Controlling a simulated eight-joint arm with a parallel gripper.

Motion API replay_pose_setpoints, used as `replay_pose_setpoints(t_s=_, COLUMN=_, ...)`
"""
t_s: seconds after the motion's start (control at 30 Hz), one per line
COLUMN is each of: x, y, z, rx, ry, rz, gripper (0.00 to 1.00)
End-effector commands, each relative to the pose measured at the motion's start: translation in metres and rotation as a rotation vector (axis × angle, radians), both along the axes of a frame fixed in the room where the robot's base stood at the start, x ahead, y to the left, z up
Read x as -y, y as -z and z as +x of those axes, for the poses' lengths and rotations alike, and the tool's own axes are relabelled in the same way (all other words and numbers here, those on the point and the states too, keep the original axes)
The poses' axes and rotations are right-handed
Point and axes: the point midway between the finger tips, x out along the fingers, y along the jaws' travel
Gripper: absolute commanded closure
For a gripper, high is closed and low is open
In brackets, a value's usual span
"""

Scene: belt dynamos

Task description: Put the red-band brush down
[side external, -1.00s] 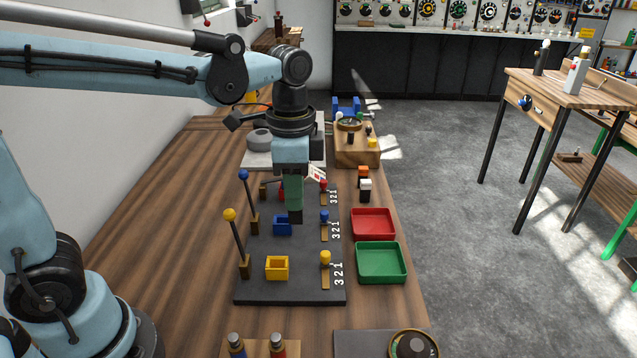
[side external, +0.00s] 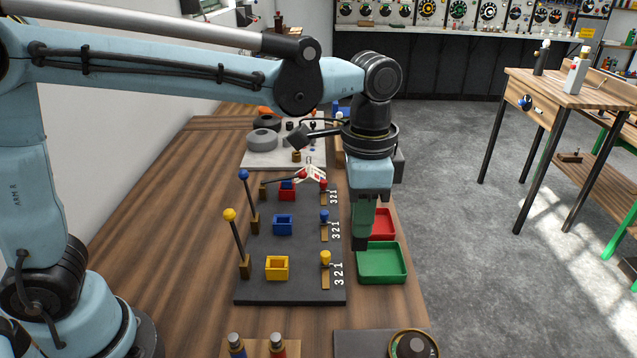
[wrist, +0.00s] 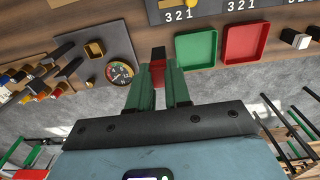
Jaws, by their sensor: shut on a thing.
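The red-band brush is a dark block with a red band, and it sits between the green fingers of my gripper in the wrist view (wrist: 158,68). My gripper (side external: 362,222) is shut on it, pointing down, and the brush's dark end (side external: 360,243) shows below the fingers in the side view. It hangs at the left edge of the green tray (side external: 385,277), in front of the red tray (side external: 386,218). Whether the brush touches anything is unclear. Both trays look empty in the wrist view, the green one (wrist: 196,48) nearer the brush than the red one (wrist: 246,42).
The dark board (side external: 290,292) at left carries yellow (side external: 277,268), blue (side external: 283,225) and red (side external: 288,194) holders. The yellow-knob lever (side external: 237,240) and blue-knob lever (side external: 249,200) stand up. A round gauge (side external: 412,346) lies at the front. The wood at far left is clear.

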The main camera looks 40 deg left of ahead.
Motion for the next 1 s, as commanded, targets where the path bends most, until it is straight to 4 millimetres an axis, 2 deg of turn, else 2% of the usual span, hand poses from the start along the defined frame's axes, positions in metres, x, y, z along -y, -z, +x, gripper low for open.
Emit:
replay_pose_setpoints(t_s=0.03, x=0.019, y=0.002, z=0.002, rx=0.0, ry=0.007, rz=0.0, gripper=1.0)
replay_pose_setpoints(t_s=0.1, x=0.037, y=0.004, z=0.002, rx=0.0, ry=0.006, rz=0.0, gripper=1.0)
replay_pose_setpoints(t_s=0.2, x=0.055, y=0.007, z=0.002, rx=0.0, ry=0.003, rz=0.0, gripper=1.0)
replay_pose_setpoints(t_s=0.3, x=0.061, y=0.011, z=0.005, rx=0.0, ry=-0.001, rz=0.0, gripper=1.0)
replay_pose_setpoints(t_s=0.4, x=0.054, y=0.019, z=0.015, rx=0.0, ry=-0.006, rz=0.0, gripper=1.0)
replay_pose_setpoints(t_s=0.8, x=0.001, y=0.067, z=0.076, rx=0.0, ry=-0.005, rz=0.0, gripper=1.0)
replay_pose_setpoints(t_s=1.0, x=-0.011, y=0.078, z=0.09, rx=0.0, ry=-0.002, rz=0.0, gripper=1.0)
